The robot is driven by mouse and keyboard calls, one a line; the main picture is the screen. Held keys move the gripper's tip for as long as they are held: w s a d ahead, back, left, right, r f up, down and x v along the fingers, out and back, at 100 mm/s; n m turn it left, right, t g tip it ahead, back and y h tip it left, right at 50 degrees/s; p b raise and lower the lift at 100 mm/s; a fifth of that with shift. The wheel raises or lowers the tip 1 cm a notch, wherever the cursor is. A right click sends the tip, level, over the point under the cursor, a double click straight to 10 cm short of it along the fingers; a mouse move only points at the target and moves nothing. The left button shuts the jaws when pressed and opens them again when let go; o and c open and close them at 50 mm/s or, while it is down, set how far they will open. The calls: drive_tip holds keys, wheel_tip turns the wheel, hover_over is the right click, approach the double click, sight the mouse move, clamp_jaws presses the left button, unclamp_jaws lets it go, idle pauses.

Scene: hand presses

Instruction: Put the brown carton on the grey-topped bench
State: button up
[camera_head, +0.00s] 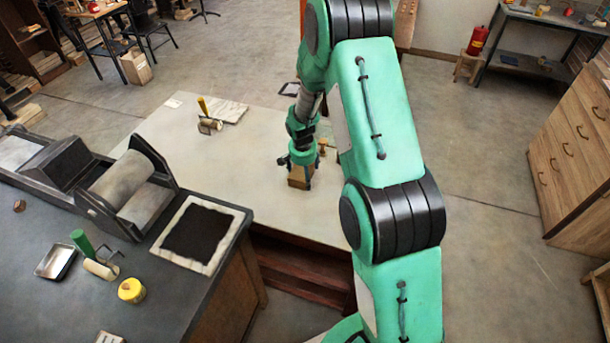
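The brown carton (298,178) is small and box-shaped. It is at the right part of the grey-topped bench (220,158), directly under my gripper (299,182). My gripper points down with a finger on each side of the carton. The fingers look close to its sides, but whether they press on it is too small to tell. I cannot tell whether the carton rests on the bench top or is slightly above it. My arm comes from the lower right and hides the bench's right edge.
A small brown item stands just behind the carton. A dark-topped bench (60,305) with a press (130,187) is at left. The bench's middle is clear.

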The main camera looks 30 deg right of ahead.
sight(303, 175)
drive_tip(key=shift+f, duration=0.15)
drive_tip(key=o, duration=1.2)
drive_tip(key=shift+r, duration=0.2)
drive_tip(key=shift+s+a+r+p, duration=0.2)
drive_tip(key=shift+r+p, duration=0.1)
drive_tip(key=shift+r, duration=1.65)
drive_tip(key=shift+s+a+r+p, duration=0.25)
drive_tip(key=shift+r+p, duration=0.1)
drive_tip(key=shift+r, duration=1.65)
drive_tip(key=shift+s+a+r+p, duration=0.2)
drive_tip(key=shift+r+p, duration=0.1)
drive_tip(key=shift+r, duration=1.65)
